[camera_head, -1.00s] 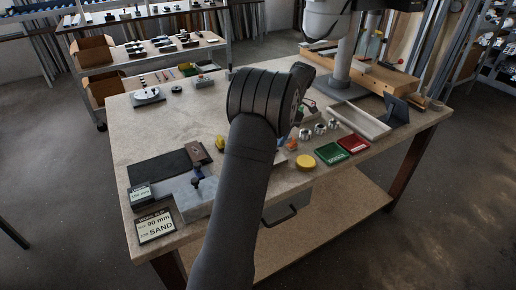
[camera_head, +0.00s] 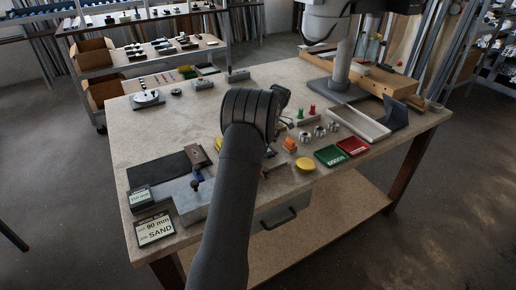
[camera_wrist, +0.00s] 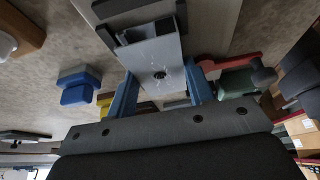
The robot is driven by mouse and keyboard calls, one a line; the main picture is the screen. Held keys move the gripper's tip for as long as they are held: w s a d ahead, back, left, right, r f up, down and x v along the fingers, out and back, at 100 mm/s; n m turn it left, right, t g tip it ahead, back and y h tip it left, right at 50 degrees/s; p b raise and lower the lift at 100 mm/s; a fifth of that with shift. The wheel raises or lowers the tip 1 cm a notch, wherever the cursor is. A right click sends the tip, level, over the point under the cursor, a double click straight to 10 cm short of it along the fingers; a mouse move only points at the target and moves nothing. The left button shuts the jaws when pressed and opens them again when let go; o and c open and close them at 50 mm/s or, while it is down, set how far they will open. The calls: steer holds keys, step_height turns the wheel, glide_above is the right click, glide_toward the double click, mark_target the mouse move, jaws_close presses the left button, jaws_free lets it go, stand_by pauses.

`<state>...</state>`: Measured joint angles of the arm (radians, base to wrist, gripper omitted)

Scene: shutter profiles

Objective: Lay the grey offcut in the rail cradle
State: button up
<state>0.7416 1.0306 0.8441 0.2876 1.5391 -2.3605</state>
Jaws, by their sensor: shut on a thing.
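My gripper (camera_wrist: 160,92) shows in the wrist view, with its two blue fingers shut on a grey offcut (camera_wrist: 158,58). The offcut is a scratched grey profile with a small dark hole near the fingers and a channel-shaped far end. It is held clear of the tabletop, as far as I can tell. In the head view my own arm hides the fingers and the offcut. I cannot pick out the rail cradle for sure in either view.
The worktop (camera_head: 150,125) has clear room at its middle left. A grey plate with a blue clamp (camera_head: 197,181) sits front left.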

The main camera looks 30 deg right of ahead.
steer(key=shift+f, duration=0.15)
steer(key=o, duration=1)
steer(key=v, duration=1.2)
steer(key=shift+d, duration=0.1)
steer(key=x, duration=1.2)
step_height(320, 180, up, 3)
steer(key=shift+f, duration=0.1)
steer(key=shift+r, duration=0.75)
